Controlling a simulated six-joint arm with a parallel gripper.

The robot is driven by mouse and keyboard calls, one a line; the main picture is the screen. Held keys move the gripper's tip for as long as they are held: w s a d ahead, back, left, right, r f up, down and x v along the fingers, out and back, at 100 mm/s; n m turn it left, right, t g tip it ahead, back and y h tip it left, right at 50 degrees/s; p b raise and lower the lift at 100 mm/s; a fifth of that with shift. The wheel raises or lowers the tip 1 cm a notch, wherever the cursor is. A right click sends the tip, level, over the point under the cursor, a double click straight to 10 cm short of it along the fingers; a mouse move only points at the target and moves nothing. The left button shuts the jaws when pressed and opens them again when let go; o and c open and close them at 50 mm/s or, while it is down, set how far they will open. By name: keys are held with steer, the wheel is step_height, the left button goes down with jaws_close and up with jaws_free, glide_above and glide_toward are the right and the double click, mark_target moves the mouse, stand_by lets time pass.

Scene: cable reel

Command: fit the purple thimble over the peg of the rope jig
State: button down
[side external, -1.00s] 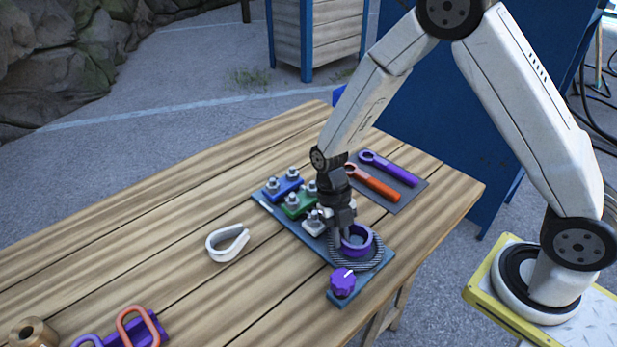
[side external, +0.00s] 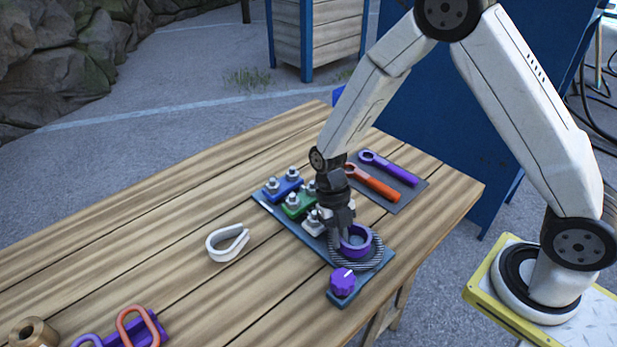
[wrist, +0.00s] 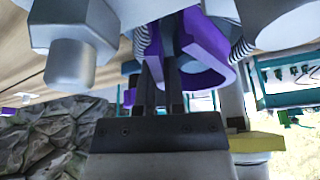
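The purple thimble (side external: 363,247) is a ring on the jig board at the near end, with a twisted grey rope coil (side external: 375,263) around it. A grey-blue round shape shows inside the ring; I cannot tell whether it is the peg or how deep the thimble sits. My gripper (side external: 340,236) points down at the ring's left side. In the wrist view my fingers (wrist: 170,75) are close together at the purple wall (wrist: 205,45) and appear shut on it. The fingers hide part of the wall.
The jig board (side external: 348,292) carries a purple knob (side external: 342,282) in front and blue, green and white bolted clamps behind. A white teardrop loop (side external: 227,242) lies left. Wrenches on a dark mat (side external: 405,195) lie behind. Orange and purple links stand front left.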

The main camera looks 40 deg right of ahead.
steer(key=shift+s+d+f, duration=0.15)
steer(key=shift+s+f, duration=0.05)
steer(key=shift+f, duration=0.3)
steer(key=shift+s+d+f, duration=0.1)
steer(key=shift+s+f, duration=0.1)
steer(key=shift+f, duration=0.3)
steer(key=c, duration=0.6)
jaws_free()
steer(key=shift+c, duration=0.2)
steer(key=shift+a+v, duration=0.15)
steer(key=shift+v, duration=2)
steer(key=shift+a+v, duration=0.1)
steer(key=shift+v, duration=2.05)
steer(key=shift+w, duration=0.1)
